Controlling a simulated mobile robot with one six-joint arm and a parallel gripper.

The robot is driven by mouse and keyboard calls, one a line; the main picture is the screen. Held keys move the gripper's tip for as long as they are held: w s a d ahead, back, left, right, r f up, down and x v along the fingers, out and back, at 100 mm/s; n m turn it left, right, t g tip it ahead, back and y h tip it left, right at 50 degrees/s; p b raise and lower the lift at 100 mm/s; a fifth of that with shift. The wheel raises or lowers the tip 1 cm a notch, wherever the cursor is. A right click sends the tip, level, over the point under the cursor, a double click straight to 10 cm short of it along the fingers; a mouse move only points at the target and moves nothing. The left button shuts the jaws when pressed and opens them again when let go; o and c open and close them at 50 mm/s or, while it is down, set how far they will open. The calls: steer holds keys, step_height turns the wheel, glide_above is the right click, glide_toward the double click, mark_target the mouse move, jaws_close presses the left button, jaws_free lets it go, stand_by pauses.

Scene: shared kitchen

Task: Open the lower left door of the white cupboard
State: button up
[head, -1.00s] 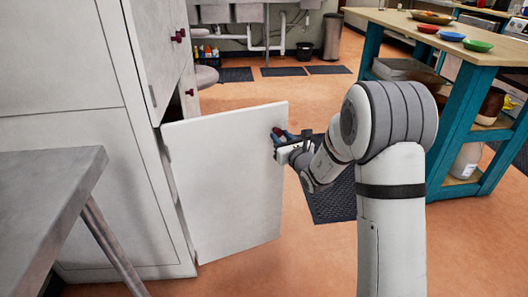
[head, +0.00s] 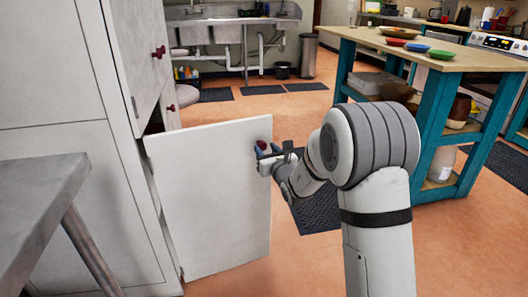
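The white cupboard (head: 62,110) stands at the left in the head view. Its lower left door (head: 208,205) is swung wide open, hinged at the cupboard's front edge and standing out over the floor. A dark red knob (head: 264,146) sits near the door's upper right corner. My gripper (head: 264,160) is at this knob, beside the door's free edge. The fingers are small and partly hidden, so I cannot tell whether they are closed on the knob. The inside of the cupboard is mostly hidden behind the door.
A grey table (head: 45,195) stands close at the left front. A wooden-topped island (head: 440,52) with teal legs and coloured bowls stands at the right. A sink (head: 228,32) is at the back. Dark mats (head: 318,212) lie on the orange floor, which is otherwise mostly clear.

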steer(key=shift+o, duration=1.3)
steer(key=shift+s+a, duration=0.1)
steer(key=shift+a, duration=0.1)
steer(key=p+v, duration=0.2)
steer(key=v, duration=0.5)
steer(key=shift+s+d, duration=0.15)
steer(key=shift+s, duration=0.2)
steer(key=shift+r, duration=0.1)
